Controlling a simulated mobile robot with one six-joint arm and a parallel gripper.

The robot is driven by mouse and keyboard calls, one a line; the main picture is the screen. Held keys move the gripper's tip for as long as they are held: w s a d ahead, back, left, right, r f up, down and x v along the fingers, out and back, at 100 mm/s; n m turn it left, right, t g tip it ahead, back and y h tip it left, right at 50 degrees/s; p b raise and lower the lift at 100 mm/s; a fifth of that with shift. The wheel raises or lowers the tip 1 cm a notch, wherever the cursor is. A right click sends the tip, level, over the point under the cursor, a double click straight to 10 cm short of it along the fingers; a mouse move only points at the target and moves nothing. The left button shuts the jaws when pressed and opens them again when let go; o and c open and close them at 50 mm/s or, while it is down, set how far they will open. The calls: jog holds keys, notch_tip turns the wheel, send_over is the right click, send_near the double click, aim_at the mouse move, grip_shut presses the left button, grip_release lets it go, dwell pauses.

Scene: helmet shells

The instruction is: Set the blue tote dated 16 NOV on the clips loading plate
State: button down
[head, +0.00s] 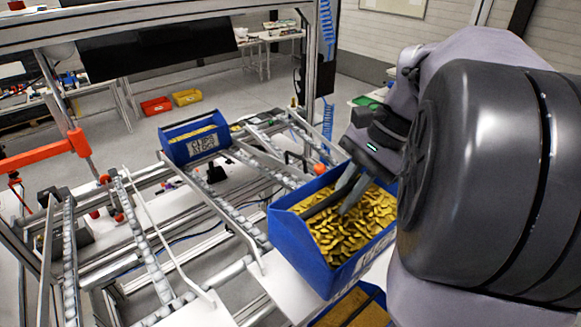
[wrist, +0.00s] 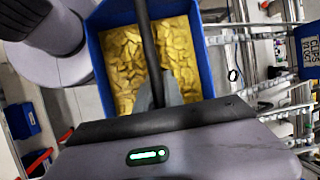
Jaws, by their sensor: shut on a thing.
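A blue tote (head: 297,243) full of yellow clips is at the right of centre in the head view, and it fills the middle of the wrist view (wrist: 203,50). My gripper (head: 347,192) is shut on the dark bar handle across its top; its fingers also show in the wrist view (wrist: 158,92). A white label on the tote's near side is seen too steeply to read. A second blue tote (head: 178,153) with a CLIPS label (head: 203,142) stands farther back on the rack; its date is too small to read surely. I cannot tell which surface is the loading plate.
Another tote with yellowish contents (head: 357,308) is below the held one. A white board (head: 296,284) lies just left of it. Roller rails (head: 222,205) slope across the rack. A red bin (head: 156,106) and a yellow bin (head: 187,97) are on the floor behind.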

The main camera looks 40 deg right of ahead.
jog(key=w+f+b, duration=0.3)
jog(key=w+f, duration=0.1)
jog(key=shift+a+f+b, duration=0.1)
jog(key=shift+a+b, duration=0.05)
jog(key=shift+b, duration=0.2)
jog(key=shift+s+f+b, duration=0.15)
jog(key=shift+f+b, duration=0.15)
jog(key=shift+f, duration=0.25)
jog(key=shift+f, duration=0.1)
jog(key=c, duration=1.4)
grip_release()
jog(key=shift+o, duration=0.2)
